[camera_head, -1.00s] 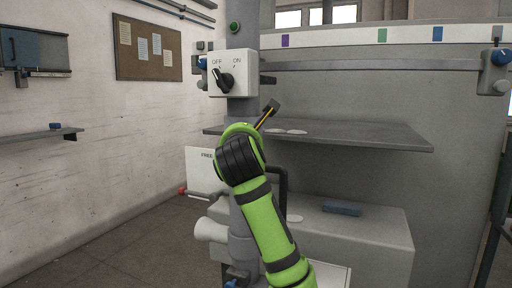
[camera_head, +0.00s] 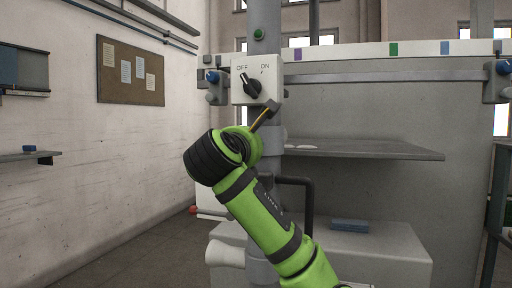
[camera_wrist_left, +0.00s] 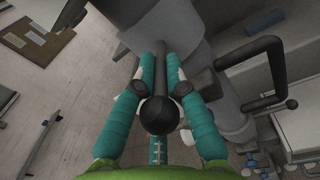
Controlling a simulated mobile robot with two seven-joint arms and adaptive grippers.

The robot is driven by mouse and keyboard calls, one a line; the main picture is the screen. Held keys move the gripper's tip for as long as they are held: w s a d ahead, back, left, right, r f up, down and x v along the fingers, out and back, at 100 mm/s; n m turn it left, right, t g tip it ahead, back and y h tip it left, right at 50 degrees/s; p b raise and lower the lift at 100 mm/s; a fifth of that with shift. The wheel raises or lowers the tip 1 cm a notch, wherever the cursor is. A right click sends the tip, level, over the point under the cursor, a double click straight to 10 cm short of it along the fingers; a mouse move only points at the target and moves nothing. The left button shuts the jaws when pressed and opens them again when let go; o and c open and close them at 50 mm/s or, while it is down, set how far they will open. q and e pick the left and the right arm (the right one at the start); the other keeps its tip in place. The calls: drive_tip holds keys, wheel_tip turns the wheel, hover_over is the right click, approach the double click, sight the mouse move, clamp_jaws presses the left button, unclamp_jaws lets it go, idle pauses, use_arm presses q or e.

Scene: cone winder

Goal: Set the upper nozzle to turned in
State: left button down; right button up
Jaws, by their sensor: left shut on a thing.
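In the left wrist view my left gripper (camera_wrist_left: 166,78) is shut on a black lever (camera_wrist_left: 159,114). The lever's ball end lies between the teal fingers, toward the camera. Beyond the fingertips stands a grey post (camera_wrist_left: 182,28). In the head view my green arm covers the gripper and the lever. I cannot tell for sure which part is the upper nozzle, nor how it is turned. The grey post also shows in the head view (camera_head: 264,30). My right gripper is in neither view.
A switch box (camera_head: 256,80) with a black knob and OFF/ON marks is on the post, just above my arm. A grey shelf (camera_head: 370,150) juts out at right. A bent black handle (camera_wrist_left: 262,52) is beside the gripper. A pale cone (camera_head: 226,254) is low on the post.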

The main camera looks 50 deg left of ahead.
use_arm(q)
drive_tip(key=shift+a+f, duration=0.1)
drive_tip(key=shift+f, duration=0.2)
drive_tip(key=c, duration=1.3)
unclamp_jaws()
drive_tip(key=shift+s+r, duration=0.1)
drive_tip(key=shift+s, duration=0.05)
drive_tip(key=shift+s+r, duration=0.1)
drive_tip(key=v, duration=1.2)
drive_tip(key=shift+r, duration=0.1)
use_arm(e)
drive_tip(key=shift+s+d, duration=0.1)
